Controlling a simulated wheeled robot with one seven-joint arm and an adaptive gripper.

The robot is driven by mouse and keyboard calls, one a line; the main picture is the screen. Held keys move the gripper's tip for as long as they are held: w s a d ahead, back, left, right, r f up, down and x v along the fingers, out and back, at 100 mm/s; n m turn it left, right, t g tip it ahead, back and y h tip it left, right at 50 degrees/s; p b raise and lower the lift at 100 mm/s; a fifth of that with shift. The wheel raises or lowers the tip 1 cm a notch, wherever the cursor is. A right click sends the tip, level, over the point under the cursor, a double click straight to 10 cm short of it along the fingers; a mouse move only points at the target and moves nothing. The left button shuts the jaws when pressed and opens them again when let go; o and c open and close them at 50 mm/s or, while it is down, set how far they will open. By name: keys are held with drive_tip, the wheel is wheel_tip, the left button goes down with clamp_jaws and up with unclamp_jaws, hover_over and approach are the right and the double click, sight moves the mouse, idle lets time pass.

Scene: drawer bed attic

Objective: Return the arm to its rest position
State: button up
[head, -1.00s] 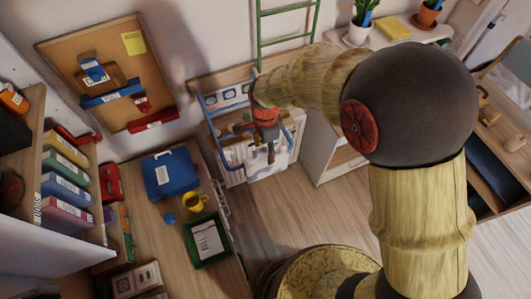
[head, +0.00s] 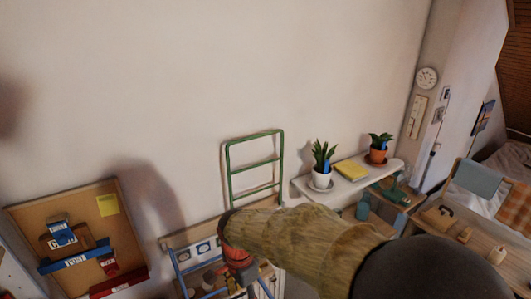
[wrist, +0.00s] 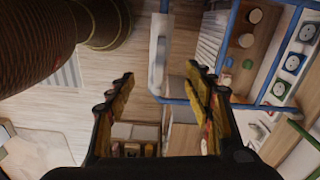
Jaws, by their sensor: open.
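My gripper (wrist: 160,95) is open in the wrist view, its two fingers spread wide with nothing between them. In the head view my arm reaches from the lower right to the left. Its red and dark wrist end shows at the bottom, in front of a blue-framed rack on the wall side. The fingertips are not clear in the head view.
The blue-framed rack (wrist: 232,52) is close to the gripper in the wrist view. A green ladder-like frame (head: 229,165) stands by the wall. A white shelf (head: 349,184) holds two potted plants (head: 322,165). A corkboard (head: 100,235) is at left. Open wall fills the upper left.

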drive_tip(key=s+d+n+t+b, duration=0.2)
drive_tip(key=s+d+b, duration=0.3)
drive_tip(key=d, duration=0.3)
drive_tip(key=s+d+n+t+b, duration=0.1)
drive_tip(key=s+d+n+b, duration=0.3)
drive_tip(key=d, duration=0.5)
drive_tip(key=s+d+n+t+b, duration=0.2)
drive_tip(key=s+d+n+b, duration=0.2)
drive_tip(key=s+d+b, duration=0.2)
drive_tip(key=shift+d+t+b, duration=0.3)
drive_tip(key=shift+d+b, duration=0.95)
drive_tip(key=shift+d, duration=0.1)
drive_tip(key=shift+s, duration=0.1)
idle(1.6)
